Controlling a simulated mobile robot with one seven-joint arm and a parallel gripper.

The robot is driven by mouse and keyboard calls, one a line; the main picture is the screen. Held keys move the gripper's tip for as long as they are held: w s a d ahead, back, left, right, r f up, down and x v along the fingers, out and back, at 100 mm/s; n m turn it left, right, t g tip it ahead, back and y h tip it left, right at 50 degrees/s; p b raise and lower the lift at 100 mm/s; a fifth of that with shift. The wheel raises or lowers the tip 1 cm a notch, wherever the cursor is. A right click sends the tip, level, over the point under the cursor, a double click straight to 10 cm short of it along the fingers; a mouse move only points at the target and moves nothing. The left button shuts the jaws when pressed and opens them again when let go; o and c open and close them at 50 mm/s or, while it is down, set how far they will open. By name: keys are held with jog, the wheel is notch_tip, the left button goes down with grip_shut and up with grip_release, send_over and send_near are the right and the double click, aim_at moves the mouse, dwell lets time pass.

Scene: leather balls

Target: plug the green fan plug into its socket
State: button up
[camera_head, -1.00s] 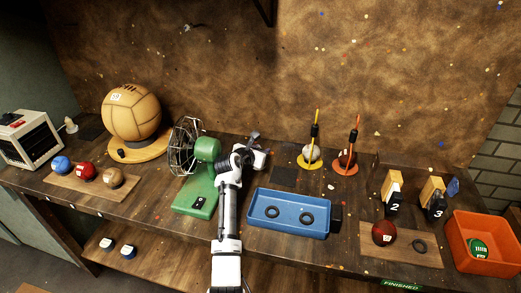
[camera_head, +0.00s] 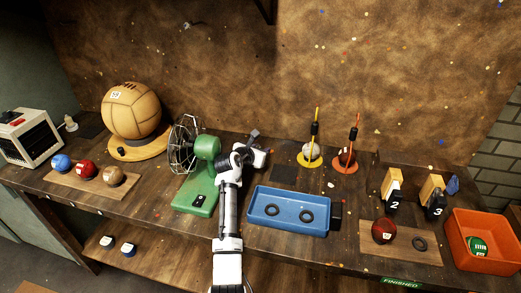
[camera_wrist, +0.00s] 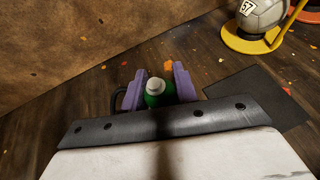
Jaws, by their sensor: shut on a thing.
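The green plug (camera_wrist: 153,97), with a pale round end, sits between the purple fingers of my gripper (camera_wrist: 153,72) in the wrist view. The gripper is shut on it. A dark cable loop shows just left of the fingers. In the head view my gripper (camera_head: 254,134) is behind the green fan (camera_head: 206,148), to its right, close to the back wall; the plug is too small to make out there. The fan has a wire cage and a green base with a black switch panel. I cannot make out the socket in either view.
A blue tray (camera_head: 288,228) with two black rings stands right of my arm. A dark mat (camera_wrist: 258,96) lies right of the gripper. Beyond it are balls on yellow (camera_head: 308,163) and orange (camera_head: 345,168) stands. The large tan ball (camera_head: 131,110) is left of the fan.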

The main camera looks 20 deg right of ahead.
jog(key=shift+f, duration=0.45)
jog(key=o, duration=1.1)
jog(key=shift+f, duration=0.1)
jog(key=shift+c, duration=0.2)
notch_tip(320, 180, up, 20)
jog(key=b, duration=0.4)
